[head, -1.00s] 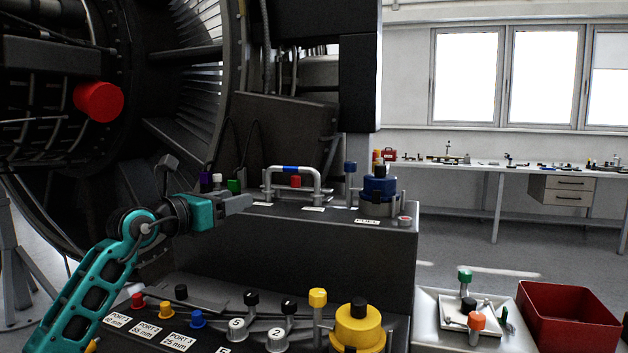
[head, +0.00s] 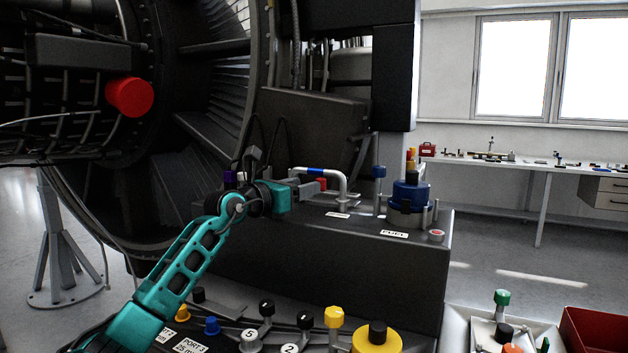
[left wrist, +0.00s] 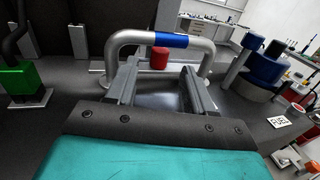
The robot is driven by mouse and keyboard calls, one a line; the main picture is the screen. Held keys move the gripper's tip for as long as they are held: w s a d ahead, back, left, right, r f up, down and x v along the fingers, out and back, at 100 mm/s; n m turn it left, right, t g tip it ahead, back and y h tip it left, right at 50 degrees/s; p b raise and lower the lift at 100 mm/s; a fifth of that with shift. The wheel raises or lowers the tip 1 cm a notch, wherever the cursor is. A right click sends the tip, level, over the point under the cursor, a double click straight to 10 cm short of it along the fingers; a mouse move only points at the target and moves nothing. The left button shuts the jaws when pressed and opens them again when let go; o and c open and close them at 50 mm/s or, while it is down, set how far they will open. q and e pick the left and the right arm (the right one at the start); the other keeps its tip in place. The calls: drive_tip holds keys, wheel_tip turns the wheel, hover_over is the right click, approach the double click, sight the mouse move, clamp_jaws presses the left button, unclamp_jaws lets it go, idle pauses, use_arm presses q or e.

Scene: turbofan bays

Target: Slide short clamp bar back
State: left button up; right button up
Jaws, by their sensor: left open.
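A silver bent bar with a blue band (head: 341,182) stands like a handle on the dark upper ledge; I take it to be the clamp bar. It spans the upper part of the left wrist view (left wrist: 118,42). My left gripper (head: 312,187) is at the bar's near side and covers part of it. In the left wrist view the open fingers (left wrist: 159,72) point at the bar, just below its blue band, with nothing held between them. I cannot tell whether they touch it. A red block (left wrist: 159,59) shows behind, between the fingers. My right gripper is out of view.
Knobs and a yellow cylinder (head: 376,338) line the lower ledge. A red bin (head: 592,330) is at right.

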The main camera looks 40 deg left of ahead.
use_arm(q)
drive_tip(key=shift+w+a+p, duration=0.1)
drive_tip(key=shift+w+p, duration=0.25)
drive_tip(key=shift+w, duration=2)
drive_tip(key=shift+c, duration=0.5)
clamp_jaws()
